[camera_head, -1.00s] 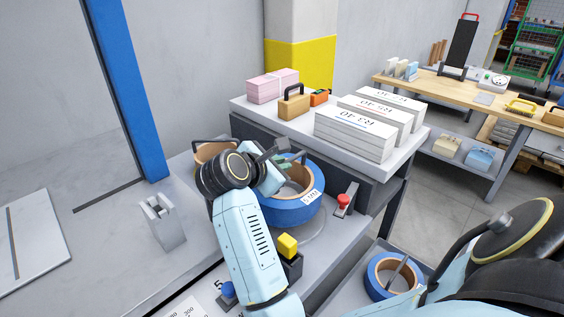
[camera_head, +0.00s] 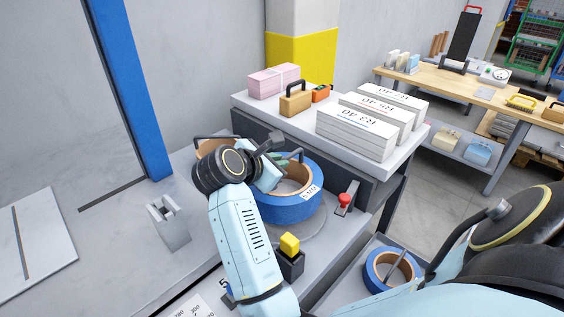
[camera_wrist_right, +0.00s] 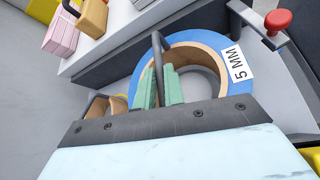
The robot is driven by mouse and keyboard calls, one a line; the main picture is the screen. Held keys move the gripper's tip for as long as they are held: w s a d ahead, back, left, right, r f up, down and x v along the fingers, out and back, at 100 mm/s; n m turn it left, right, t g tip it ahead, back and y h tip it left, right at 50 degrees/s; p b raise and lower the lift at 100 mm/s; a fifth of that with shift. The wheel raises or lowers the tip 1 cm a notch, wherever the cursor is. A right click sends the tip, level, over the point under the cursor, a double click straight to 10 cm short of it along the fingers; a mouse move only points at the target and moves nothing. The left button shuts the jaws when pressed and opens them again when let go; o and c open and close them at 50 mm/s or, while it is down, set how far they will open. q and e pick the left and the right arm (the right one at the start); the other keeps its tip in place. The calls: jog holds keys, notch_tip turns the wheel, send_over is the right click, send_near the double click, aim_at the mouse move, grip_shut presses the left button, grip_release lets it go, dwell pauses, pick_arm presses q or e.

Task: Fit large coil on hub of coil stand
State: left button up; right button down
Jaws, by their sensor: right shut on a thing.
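The large coil (camera_head: 284,210) is a blue ring with a tan core, a dark handle and a "5 MM" label; it also shows in the right wrist view (camera_wrist_right: 207,43). My right gripper (camera_head: 279,165) is at the coil's far left side, its green fingers (camera_wrist_right: 162,88) shut on the dark handle. The coil is level, above or on a round grey plate (camera_head: 310,229); I cannot tell if they touch. I cannot make out a hub; the coil and arm may hide it. My left gripper is not in view.
Another tan-cored coil (camera_head: 207,147) stands behind my right wrist. A smaller blue coil (camera_head: 372,272) lies in a tray at lower right. A raised shelf (camera_head: 400,157) with paper stacks stands behind.

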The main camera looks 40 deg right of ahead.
jog(key=shift+w+a+r, duration=0.1)
jog(key=shift+r, duration=0.5)
jog(key=shift+d+r+p, duration=0.2)
jog(key=shift+r+p, duration=0.55)
jog(key=shift+r, duration=0.35)
